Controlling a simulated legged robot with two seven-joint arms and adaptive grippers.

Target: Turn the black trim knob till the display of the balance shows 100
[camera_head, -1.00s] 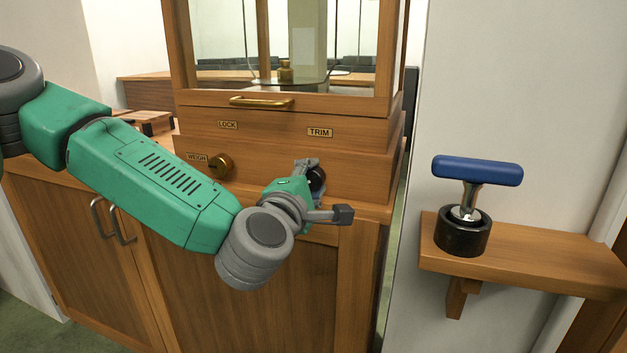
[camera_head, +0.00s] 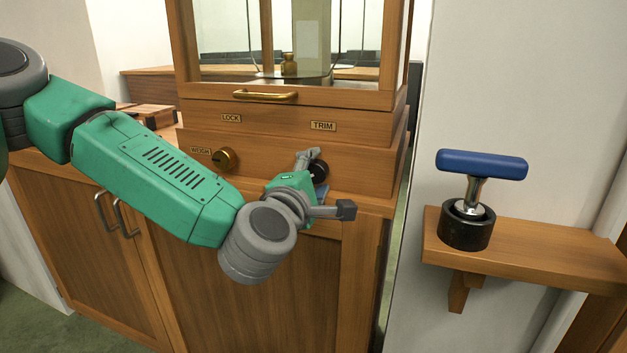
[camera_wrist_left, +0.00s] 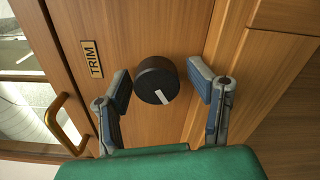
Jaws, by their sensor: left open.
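The black trim knob (camera_head: 319,171) sits on the wooden front of the balance case, below the TRIM label (camera_head: 323,126). In the left wrist view the knob (camera_wrist_left: 156,80) has a white pointer mark, slanting toward the lower right of that picture. My left gripper (camera_head: 312,172) is at the knob. In the wrist view its two blue-grey fingers (camera_wrist_left: 160,86) stand open on either side of the knob, with a gap to each side. The knob is partly hidden by the gripper in the head view. I see no readable display. My right gripper is out of view.
A brass handle (camera_head: 265,95) is on the glazed case. A blue-handled tool (camera_head: 470,195) stands on a wall shelf (camera_head: 530,258) at the right.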

